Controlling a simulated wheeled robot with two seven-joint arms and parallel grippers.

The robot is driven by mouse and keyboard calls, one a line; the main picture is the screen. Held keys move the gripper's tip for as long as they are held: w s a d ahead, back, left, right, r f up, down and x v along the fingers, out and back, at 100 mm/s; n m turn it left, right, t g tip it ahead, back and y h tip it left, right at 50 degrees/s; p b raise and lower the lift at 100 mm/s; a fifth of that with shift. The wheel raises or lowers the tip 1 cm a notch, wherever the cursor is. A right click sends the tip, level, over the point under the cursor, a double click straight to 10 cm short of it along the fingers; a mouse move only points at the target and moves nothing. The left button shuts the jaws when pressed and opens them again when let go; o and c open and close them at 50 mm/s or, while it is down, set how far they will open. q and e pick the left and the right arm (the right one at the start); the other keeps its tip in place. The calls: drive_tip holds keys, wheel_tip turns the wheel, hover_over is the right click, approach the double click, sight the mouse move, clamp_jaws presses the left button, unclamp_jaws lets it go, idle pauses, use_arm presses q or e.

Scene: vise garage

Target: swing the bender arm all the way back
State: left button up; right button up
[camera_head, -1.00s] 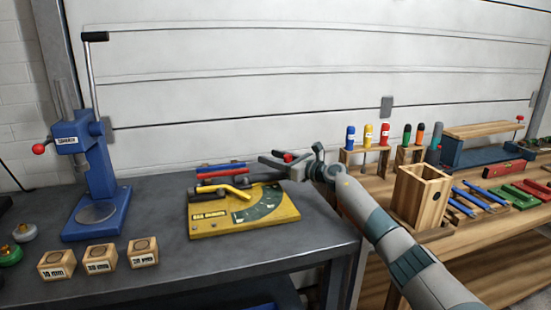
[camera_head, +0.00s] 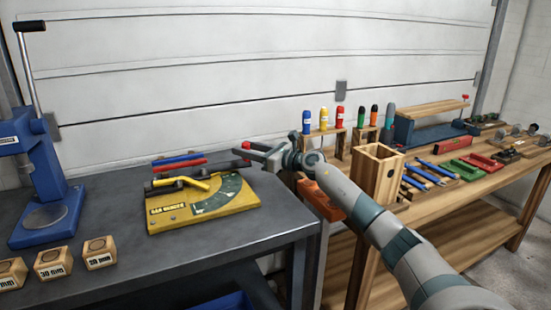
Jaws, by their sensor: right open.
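The bender is a yellow plate (camera_head: 230,203) with a green angle scale on the dark bench. A dark arm part (camera_head: 165,190) and a short yellow bar (camera_head: 196,183) lie across its left side. A small red piece (camera_head: 246,145) shows above the plate's far right corner, at my fingers; I cannot tell whether it belongs to the bender arm. My right gripper (camera_head: 243,149) is open, beyond the plate's back right edge, its fingers pointing left. I cannot tell whether it touches anything. My left gripper is not in view.
Red and blue bars (camera_head: 180,161) lie behind the bender. A blue press (camera_head: 42,190) and wooden blocks (camera_head: 100,252) stand at left. At right, a wooden bench holds a wooden box (camera_head: 377,172), several coloured tools and a blue vise (camera_head: 430,133). The dark bench's front right is clear.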

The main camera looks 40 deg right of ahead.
drive_tip(key=v, duration=0.4)
drive_tip(key=b+v, duration=0.1)
drive_tip(key=v, duration=0.4)
drive_tip(key=shift+s+f+b, duration=0.2)
drive_tip(key=shift+b, duration=0.1)
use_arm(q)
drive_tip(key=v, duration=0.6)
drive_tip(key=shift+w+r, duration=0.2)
use_arm(e)
drive_tip(key=shift+v, duration=0.9)
drive_tip(key=shift+r, duration=0.15)
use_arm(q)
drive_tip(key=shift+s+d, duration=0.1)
